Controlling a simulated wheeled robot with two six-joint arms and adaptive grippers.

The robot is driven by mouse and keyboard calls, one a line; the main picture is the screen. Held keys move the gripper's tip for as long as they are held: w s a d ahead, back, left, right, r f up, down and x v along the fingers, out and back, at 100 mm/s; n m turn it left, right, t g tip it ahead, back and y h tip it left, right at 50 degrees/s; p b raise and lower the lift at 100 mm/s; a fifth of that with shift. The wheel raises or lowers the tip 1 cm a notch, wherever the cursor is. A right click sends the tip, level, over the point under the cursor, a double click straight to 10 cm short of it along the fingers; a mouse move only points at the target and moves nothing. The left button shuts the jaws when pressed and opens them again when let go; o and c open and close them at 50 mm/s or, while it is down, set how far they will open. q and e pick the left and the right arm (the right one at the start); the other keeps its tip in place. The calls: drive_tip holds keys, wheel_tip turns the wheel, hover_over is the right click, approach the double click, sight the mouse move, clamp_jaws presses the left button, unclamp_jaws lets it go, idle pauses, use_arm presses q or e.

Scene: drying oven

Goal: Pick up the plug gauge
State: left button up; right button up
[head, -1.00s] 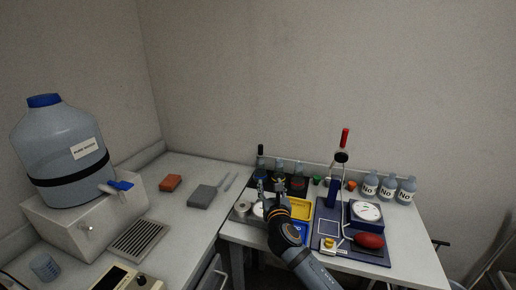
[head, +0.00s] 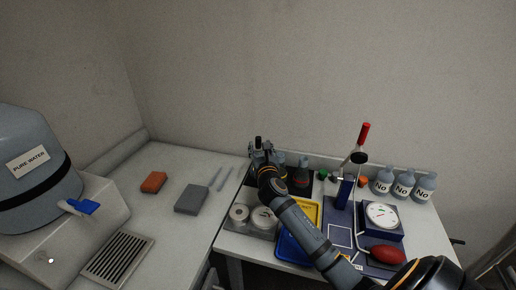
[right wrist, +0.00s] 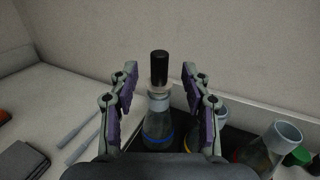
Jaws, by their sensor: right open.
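The plug gauge (right wrist: 160,68) has a black upper end above a pale, shiny cylinder. It stands upright at the mouth of a conical flask (right wrist: 158,130) with a blue ring; how deep it sits in the neck is unclear. Its black top (head: 258,141) also shows in the head view, at the back left of the right table. My right gripper (right wrist: 160,80) is open, with one finger on each side of the gauge and gaps on both sides. In the head view, my right gripper (head: 266,160) partly hides the flask. My left gripper is not in view.
More flasks stand close to the right in the dark rack (right wrist: 205,140). A yellow tray (head: 312,214), a red-topped stand (head: 364,135), a dial gauge (head: 381,216) and several "No" bottles (head: 403,186) lie further right. The left table has free room.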

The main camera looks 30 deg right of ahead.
sight(259, 141)
drive_tip(key=shift+w+d+r, duration=0.15)
drive_tip(key=shift+w+r, duration=0.1)
drive_tip(key=shift+w, duration=0.05)
drive_tip(key=x, duration=0.4)
drive_tip(key=shift+w+f+p, duration=0.15)
drive_tip(key=shift+w+p, duration=0.1)
drive_tip(key=shift+p, duration=0.05)
drive_tip(key=shift+s, duration=0.15)
drive_tip(key=shift+c, duration=1.3)
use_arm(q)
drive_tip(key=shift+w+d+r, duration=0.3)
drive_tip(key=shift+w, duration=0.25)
use_arm(e)
clamp_jaws()
